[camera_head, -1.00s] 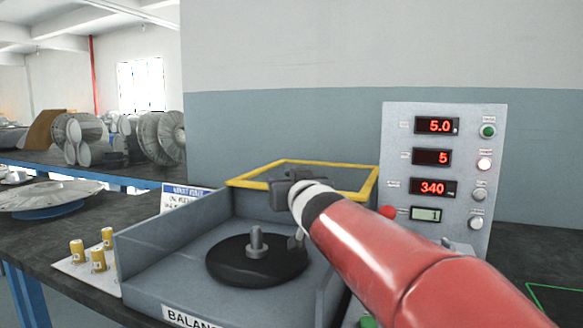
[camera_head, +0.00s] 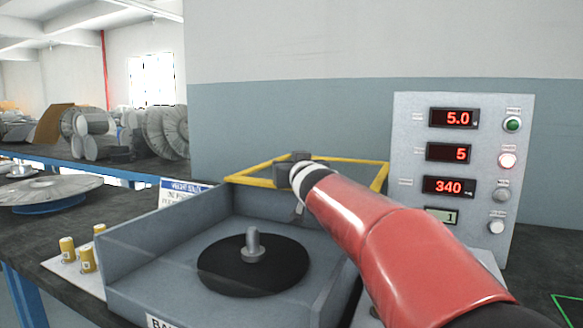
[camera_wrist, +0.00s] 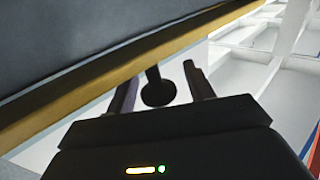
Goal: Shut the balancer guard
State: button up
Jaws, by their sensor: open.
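The balancer (camera_head: 125,290) is a grey open-topped box with a black disc (camera_head: 225,272) and an upright metal spindle (camera_head: 253,246) inside. Its guard, a yellow-edged frame (camera_head: 247,178) with a dark panel, stands raised at the back of the box. My gripper (camera_head: 287,170) is at the guard, hiding part of its frame. In the wrist view, my gripper (camera_wrist: 160,82) is open, with a dark round knob (camera_wrist: 158,93) on a short stem between its fingers. The yellow edge (camera_wrist: 100,98) runs diagonally just past the fingers. I cannot tell whether either finger touches the knob.
A control panel (camera_head: 480,110) with red displays and buttons stands to the right of the balancer. Several yellow cylinders (camera_head: 67,248) stand on a plate at the left. A silver rotor (camera_head: 50,192) sits further left on the dark bench. The wall (camera_head: 300,110) is behind.

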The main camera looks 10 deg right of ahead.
grip_shut()
dwell(0.4)
